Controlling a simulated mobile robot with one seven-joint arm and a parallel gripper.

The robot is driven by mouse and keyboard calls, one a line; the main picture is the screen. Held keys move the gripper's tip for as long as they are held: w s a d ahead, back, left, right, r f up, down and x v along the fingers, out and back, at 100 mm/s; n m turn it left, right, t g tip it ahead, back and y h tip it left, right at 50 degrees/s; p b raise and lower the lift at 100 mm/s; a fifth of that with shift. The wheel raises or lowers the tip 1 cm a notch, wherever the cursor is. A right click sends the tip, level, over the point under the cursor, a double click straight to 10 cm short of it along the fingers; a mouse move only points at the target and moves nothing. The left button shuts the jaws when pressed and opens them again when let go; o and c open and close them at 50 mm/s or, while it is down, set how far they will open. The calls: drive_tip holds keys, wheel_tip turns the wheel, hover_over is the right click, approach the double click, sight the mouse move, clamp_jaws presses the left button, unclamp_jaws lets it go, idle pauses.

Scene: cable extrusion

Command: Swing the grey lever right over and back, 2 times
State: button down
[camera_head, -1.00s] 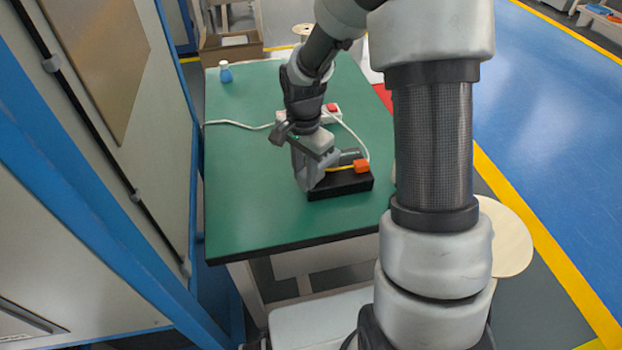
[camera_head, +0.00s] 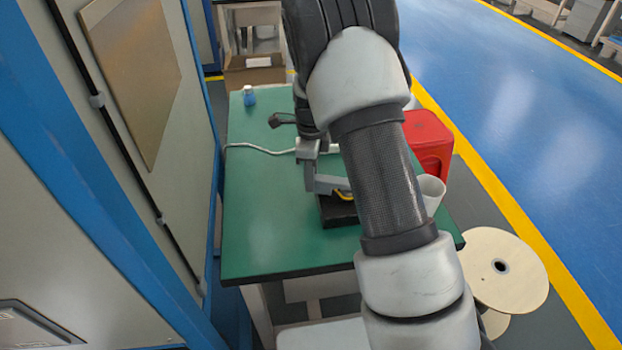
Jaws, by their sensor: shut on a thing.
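The black base block (camera_head: 338,212) sits on the green table, partly covered by my arm. A bit of yellow (camera_head: 345,194) shows on top of it. My gripper (camera_head: 326,185) is low over the left part of this block and is shut on the grey lever. The lever itself can hardly be told apart from the grey fingers, and its angle cannot be read. The right part of the block is hidden behind my arm.
The green table (camera_head: 265,225) is clear on its left and front. A white cable (camera_head: 262,149) runs across it. A small blue bottle (camera_head: 249,96) stands at the back left. A red bin (camera_head: 430,140) and a white cup (camera_head: 432,190) are at the right. A cabinet wall (camera_head: 130,170) is close at left.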

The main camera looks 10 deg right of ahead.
drive_tip(key=shift+w+d+m+p, duration=0.45)
drive_tip(key=shift+w+m, duration=0.3)
drive_tip(key=shift+m, duration=0.2)
drive_tip(key=shift+w+d+m+p, duration=0.45)
drive_tip(key=shift+w+m, duration=0.3)
drive_tip(key=shift+m, duration=0.2)
drive_tip(key=c, duration=1.5)
unclamp_jaws()
drive_tip(key=shift+r, duration=0.15)
drive_tip(key=shift+r+p, duration=0.85)
drive_tip(key=shift+r, duration=7.75)
drive_tip(key=shift+d, duration=0.1)
